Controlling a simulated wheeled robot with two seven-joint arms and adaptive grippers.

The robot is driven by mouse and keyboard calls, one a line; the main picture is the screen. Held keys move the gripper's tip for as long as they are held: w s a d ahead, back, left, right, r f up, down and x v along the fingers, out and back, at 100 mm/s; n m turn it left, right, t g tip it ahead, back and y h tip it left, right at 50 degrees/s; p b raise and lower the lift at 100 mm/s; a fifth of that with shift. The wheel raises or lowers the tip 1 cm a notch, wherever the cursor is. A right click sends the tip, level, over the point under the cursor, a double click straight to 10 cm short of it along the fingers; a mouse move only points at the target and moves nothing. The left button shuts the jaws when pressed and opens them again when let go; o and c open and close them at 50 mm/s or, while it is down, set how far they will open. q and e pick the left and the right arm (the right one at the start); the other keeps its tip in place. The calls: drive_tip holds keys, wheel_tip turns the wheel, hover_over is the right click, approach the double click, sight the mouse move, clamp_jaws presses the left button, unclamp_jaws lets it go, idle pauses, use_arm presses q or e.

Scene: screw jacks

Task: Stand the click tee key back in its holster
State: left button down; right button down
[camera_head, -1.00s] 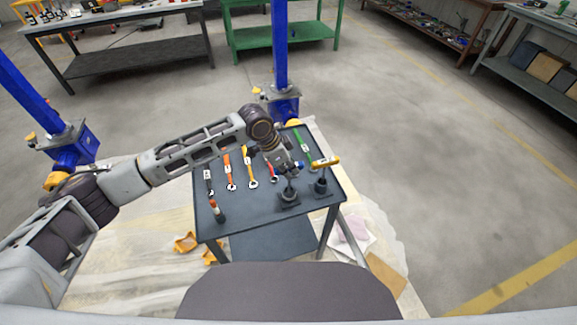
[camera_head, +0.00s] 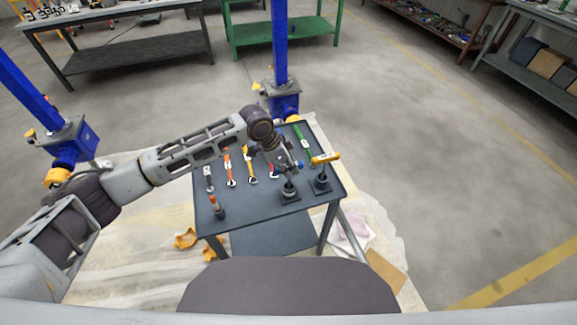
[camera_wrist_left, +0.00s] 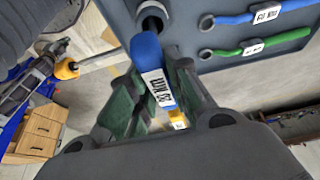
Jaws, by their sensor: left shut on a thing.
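My left gripper (camera_head: 291,175) is over the right part of the dark table, shut on the blue-handled click tee key. In the left wrist view the key's blue handle (camera_wrist_left: 150,65), with a white label, lies between the fingers. In the head view the gripper hides most of the key, and it is directly above a dark holster (camera_head: 289,195) with a square base. A round dark socket (camera_wrist_left: 153,19) shows just beyond the handle in the wrist view. I cannot tell how far the key's shaft is inside the holster. My right gripper is out of view.
A yellow-handled tee key (camera_head: 325,158) stands in a second holster (camera_head: 321,184), close on the right. An orange-topped tool (camera_head: 214,202) stands upright at the front left. Several coloured wrenches, one green (camera_head: 301,139), lie along the back. The table's (camera_head: 252,208) front middle is clear.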

use_arm(q)
drive_tip(key=c, duration=1.6)
unclamp_jaws()
drive_tip(key=o, duration=0.3)
drive_tip(key=shift+o, duration=0.2)
drive_tip(key=shift+s+a+r, duration=0.1)
drive_tip(key=shift+a+r, duration=0.15)
drive_tip(key=shift+r, duration=0.45)
drive_tip(key=v, duration=1)
drive_tip(key=shift+a+r, duration=0.15)
drive_tip(key=shift+r, duration=0.1)
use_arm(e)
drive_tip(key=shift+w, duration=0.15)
